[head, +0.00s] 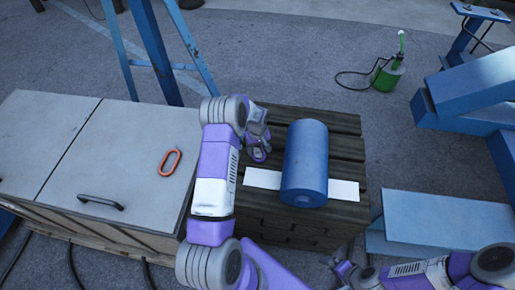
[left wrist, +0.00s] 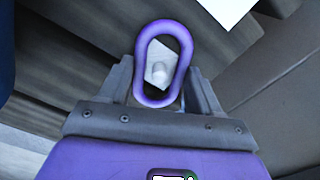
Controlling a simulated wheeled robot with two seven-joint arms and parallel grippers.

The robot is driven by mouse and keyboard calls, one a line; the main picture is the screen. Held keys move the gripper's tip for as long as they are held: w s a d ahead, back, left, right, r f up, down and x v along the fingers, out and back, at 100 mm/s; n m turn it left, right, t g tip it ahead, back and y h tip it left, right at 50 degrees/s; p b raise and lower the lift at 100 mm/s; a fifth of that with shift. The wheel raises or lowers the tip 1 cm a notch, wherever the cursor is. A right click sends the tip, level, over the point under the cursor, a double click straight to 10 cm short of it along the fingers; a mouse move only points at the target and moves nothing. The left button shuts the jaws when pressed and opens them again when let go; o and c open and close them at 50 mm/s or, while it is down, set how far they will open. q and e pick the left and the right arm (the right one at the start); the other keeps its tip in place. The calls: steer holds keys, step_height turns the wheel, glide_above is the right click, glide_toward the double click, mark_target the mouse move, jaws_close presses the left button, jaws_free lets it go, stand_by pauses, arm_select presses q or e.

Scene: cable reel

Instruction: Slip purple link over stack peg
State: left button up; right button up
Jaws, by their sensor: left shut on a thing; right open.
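My left gripper (head: 259,150) is over the slatted wooden crate and is shut on the purple link (left wrist: 142,65), an elongated ring. In the left wrist view the link stands out beyond the jaws (left wrist: 163,92). Through its opening shows a pale, short peg (left wrist: 159,70) on a light square plate; the peg appears inside the ring's outline. I cannot tell whether the link is around the peg or still above it. In the head view the peg is hidden by my left arm and gripper. My right gripper (head: 346,272) is open and empty at the lower edge, away from the crate.
A blue cylinder (head: 306,160) lies on a white strip (head: 344,190) on the wooden crate (head: 345,146), just right of my left gripper. An orange-red link (head: 170,162) lies on the grey cabinet (head: 90,150). A blue bench (head: 450,228) stands at the right.

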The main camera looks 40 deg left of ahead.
arm_select(q)
steer(key=shift+f, duration=0.2)
steer(key=o, duration=1.5)
steer(key=shift+c, duration=0.2)
step_height(320, 180, up, 8)
steer(key=shift+f+p, duration=0.2)
steer(key=shift+p, duration=0.85)
